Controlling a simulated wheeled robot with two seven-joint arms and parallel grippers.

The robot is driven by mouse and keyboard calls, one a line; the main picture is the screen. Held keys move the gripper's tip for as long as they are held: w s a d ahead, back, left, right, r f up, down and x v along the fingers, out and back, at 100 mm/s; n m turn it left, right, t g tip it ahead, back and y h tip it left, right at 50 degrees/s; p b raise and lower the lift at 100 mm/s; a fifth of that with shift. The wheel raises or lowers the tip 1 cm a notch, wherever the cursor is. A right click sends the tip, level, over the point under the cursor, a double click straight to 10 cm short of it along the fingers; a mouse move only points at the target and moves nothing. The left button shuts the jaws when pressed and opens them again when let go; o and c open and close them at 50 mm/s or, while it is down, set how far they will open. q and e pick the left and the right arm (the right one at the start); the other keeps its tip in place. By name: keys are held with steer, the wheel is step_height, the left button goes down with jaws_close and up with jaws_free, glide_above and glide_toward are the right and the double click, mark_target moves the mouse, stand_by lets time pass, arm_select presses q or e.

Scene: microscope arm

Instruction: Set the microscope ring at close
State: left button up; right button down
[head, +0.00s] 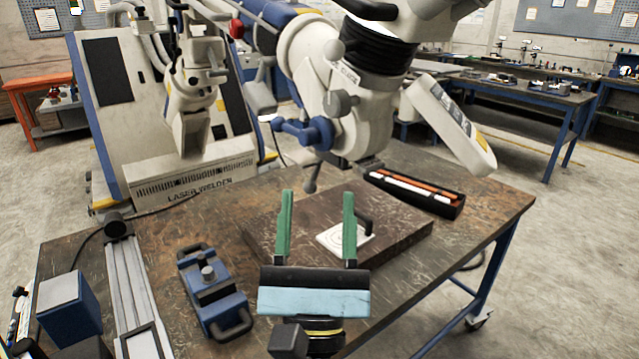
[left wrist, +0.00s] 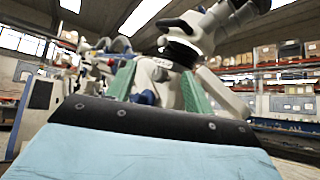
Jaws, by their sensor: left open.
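The white microscope (head: 330,70) of the laser welder hangs over the work table. A black ribbed ring (head: 375,50) sits under its upper head, which the top edge of the head view cuts off. The ring also shows in the left wrist view (left wrist: 181,48), small and dark above the white body. I cannot read any setting mark on it. My left gripper (head: 318,195) points up and forward, its two green fingers wide apart with nothing between them. It is below and in front of the microscope, apart from the ring. My right gripper is not in view.
A brown board (head: 400,232) with a white pad (head: 343,240) lies on the table beyond my gripper. A black tray (head: 440,205) of tools is behind it. A blue clamp device (head: 212,290) stands at left. The table's front right is clear.

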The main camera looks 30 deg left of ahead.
arm_select(q)
steer(key=b+v, duration=0.1)
steer(key=v, duration=0.3)
steer(key=shift+s+d+f, duration=0.15)
steer(key=shift+f, duration=0.05)
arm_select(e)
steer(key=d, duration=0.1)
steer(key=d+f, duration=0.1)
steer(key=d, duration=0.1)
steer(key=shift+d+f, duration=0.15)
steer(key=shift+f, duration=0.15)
arm_select(q)
steer(key=shift+c, duration=0.4)
